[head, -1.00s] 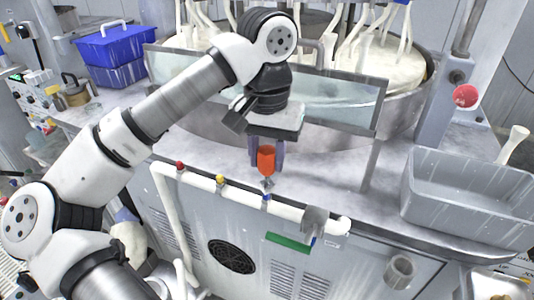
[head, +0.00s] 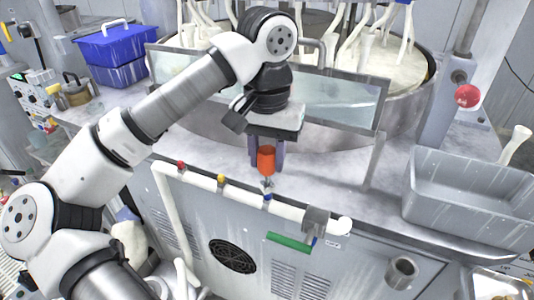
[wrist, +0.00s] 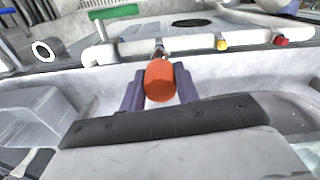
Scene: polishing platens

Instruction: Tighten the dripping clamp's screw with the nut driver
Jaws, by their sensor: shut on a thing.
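My gripper (head: 267,150) points down in front of the tank and is shut on the orange handle of the nut driver (head: 266,159). In the wrist view the handle (wrist: 159,82) sits between my two purple-grey fingers. The driver's metal shank points down at the white pipe (head: 240,190), just above the blue-marked clamp (head: 267,197). I cannot tell whether its tip touches the screw. A yellow-marked clamp (head: 221,180) and a red-marked clamp (head: 181,165) sit further left on the pipe. No drip is clear enough to tell which clamp leaks.
A grey bracket (head: 316,220) and green handle (head: 288,243) are right of the blue-marked clamp. A clear splash panel (head: 330,98) stands behind my gripper. A grey bin (head: 465,205) is at right, blue boxes (head: 115,45) at back left. The bench between is clear.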

